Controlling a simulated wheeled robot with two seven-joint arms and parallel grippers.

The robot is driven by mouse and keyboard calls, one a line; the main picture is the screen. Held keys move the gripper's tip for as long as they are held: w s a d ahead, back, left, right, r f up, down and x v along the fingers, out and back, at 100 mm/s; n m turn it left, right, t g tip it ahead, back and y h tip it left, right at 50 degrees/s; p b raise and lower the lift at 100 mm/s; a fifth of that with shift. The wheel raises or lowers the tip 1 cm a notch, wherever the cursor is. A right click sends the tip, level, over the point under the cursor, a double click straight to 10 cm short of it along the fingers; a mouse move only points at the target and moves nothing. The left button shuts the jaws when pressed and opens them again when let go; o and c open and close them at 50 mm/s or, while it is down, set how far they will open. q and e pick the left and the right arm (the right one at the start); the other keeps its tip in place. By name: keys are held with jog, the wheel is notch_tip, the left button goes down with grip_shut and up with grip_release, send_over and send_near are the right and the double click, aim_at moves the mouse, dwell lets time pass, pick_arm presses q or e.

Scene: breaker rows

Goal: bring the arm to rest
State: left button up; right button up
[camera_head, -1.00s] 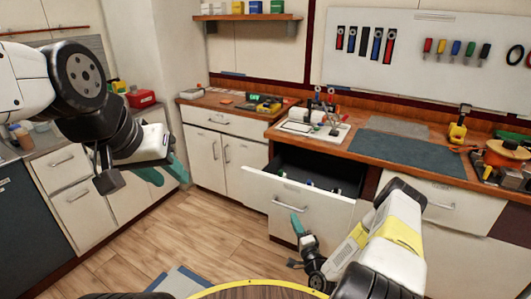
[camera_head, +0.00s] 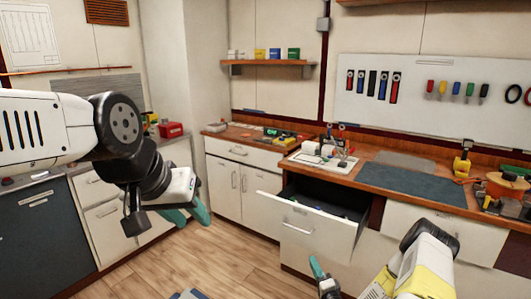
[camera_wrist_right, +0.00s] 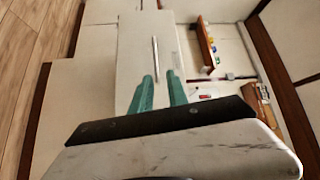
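My left arm comes in from the left in the head view. Its gripper (camera_head: 190,213) hangs in front of the lower cabinets, with its teal fingers spread and nothing seen between them. My right gripper (camera_head: 317,268) is low in the head view, in front of the open drawer (camera_head: 303,222), and is partly cut off by the bottom edge. The right wrist view shows its two teal fingers (camera_wrist_right: 159,80) apart with an empty gap between them. A pale cabinet front with a long handle (camera_wrist_right: 155,57) lies beyond these fingers.
The drawer stands pulled out from under the wooden workbench (camera_head: 470,207), which holds a dark mat (camera_head: 412,184) and tools. A red box (camera_head: 171,130) sits on the left counter. A shelf (camera_head: 265,62) hangs on the back wall. Wooden floor (camera_head: 215,258) is clear between the cabinets.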

jog(key=w+d+r+n+g, duration=0.1)
jog(key=w+r+n+g, duration=0.15)
jog(key=r, duration=0.45)
jog(key=w+r+n+g+h, duration=0.15)
jog(key=r+n, duration=0.25)
jog(key=r, duration=0.4)
jog(key=w+d+r+n+g, duration=0.1)
jog(key=w+r+n+g, duration=0.2)
jog(key=r, duration=0.4)
jog(key=s+r+n+g+h, duration=0.2)
jog(key=s+r, duration=0.8)
jog(key=r, duration=0.2)
jog(key=s+a+r+g, duration=0.1)
jog(key=s+a+r, duration=0.1)
jog(key=s, duration=0.6)
jog(key=s+a+r+n+g+y, duration=0.1)
jog(key=s+r, duration=0.3)
jog(key=s, duration=0.5)
jog(key=s+a+r+n+g, duration=0.1)
jog(key=s+a+r, duration=0.1)
jog(key=s, duration=0.7)
jog(key=shift+s+a+r, duration=0.2)
jog(key=shift+a+r, duration=0.15)
jog(key=shift+r, duration=0.05)
jog(key=shift+o, duration=0.2)
jog(key=shift+y, duration=0.25)
